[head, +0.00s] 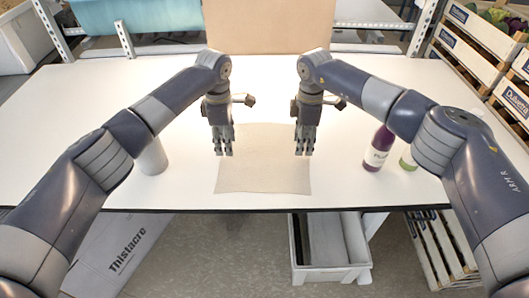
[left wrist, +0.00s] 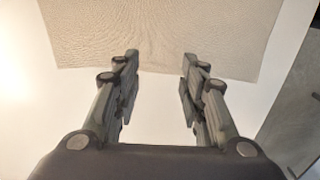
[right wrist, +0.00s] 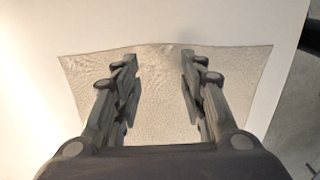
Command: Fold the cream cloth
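The cream cloth (head: 262,172) lies flat and spread out on the white table, near its front edge. It also shows in the left wrist view (left wrist: 160,32) and the right wrist view (right wrist: 155,95). My left gripper (head: 223,153) is over the cloth's left side; its fingers (left wrist: 160,55) are apart and nothing is between them. My right gripper (head: 305,153) is over the cloth's right side; its fingers (right wrist: 158,58) are also apart and empty. I cannot tell whether either gripper touches the cloth.
The white table (head: 100,95) has free room around the cloth. A purple bottle (head: 378,150) and a green-labelled bottle (head: 408,160) stand to the right. A pale cylinder (head: 152,158) stands at left. A cardboard panel (head: 268,28) stands at the back; wooden crates (head: 478,42) are at right.

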